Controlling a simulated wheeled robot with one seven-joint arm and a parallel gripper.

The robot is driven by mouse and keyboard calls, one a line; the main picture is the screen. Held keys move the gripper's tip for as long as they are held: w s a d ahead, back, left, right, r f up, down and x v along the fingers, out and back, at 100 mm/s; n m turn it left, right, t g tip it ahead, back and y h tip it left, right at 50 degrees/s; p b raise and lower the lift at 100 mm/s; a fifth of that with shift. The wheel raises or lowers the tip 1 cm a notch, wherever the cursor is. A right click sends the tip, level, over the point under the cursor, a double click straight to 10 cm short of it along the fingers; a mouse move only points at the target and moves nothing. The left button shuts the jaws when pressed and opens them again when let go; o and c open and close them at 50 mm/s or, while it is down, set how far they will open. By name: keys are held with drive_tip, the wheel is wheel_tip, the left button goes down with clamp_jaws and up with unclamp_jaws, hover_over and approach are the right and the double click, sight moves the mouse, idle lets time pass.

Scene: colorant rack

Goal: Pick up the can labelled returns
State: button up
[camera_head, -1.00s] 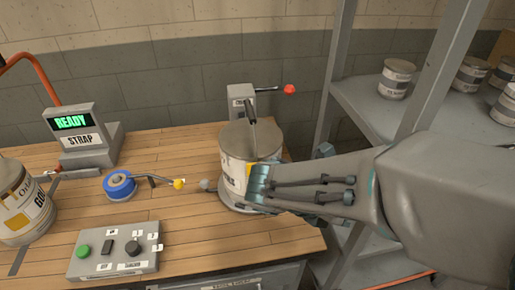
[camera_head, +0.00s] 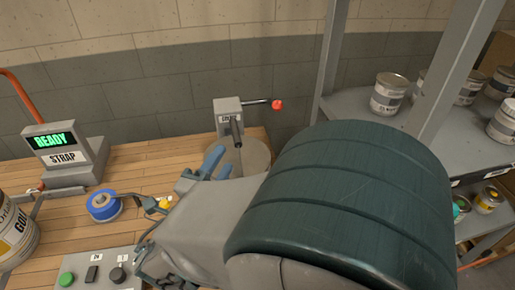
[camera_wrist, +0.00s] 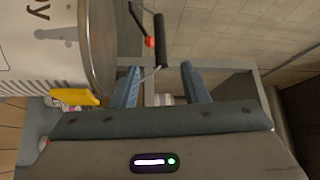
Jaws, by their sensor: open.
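In the head view a grey-lidded can (camera_head: 258,152) stands under a lever machine at the bench's back right; my arm hides most of it. A large pale can (camera_wrist: 45,45) with a yellow patch fills the left of the wrist view, sideways in the picture. I take it for the same can; the word "returns" is not readable now. My gripper (camera_head: 214,160) is open, with blue fingers over the near left part of the lid. In the wrist view my gripper (camera_wrist: 160,78) has its fingers apart, right of the can's rim, with no can between them.
The lever machine (camera_head: 228,106) has a red-knobbed arm and a black handle reaching over the lid. A blue tape roll (camera_head: 103,206), control box (camera_head: 95,268), STRAP display unit (camera_head: 65,158) and GOLD can (camera_head: 14,236) are to the left. A shelf (camera_head: 350,108) with cans stands right.

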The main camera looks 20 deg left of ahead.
sight(236, 132)
drive_tip(key=w, duration=0.6)
drive_tip(key=w+r+p, duration=0.1)
drive_tip(key=w, duration=0.2)
drive_tip(key=shift+d, duration=0.1)
clamp_jaws()
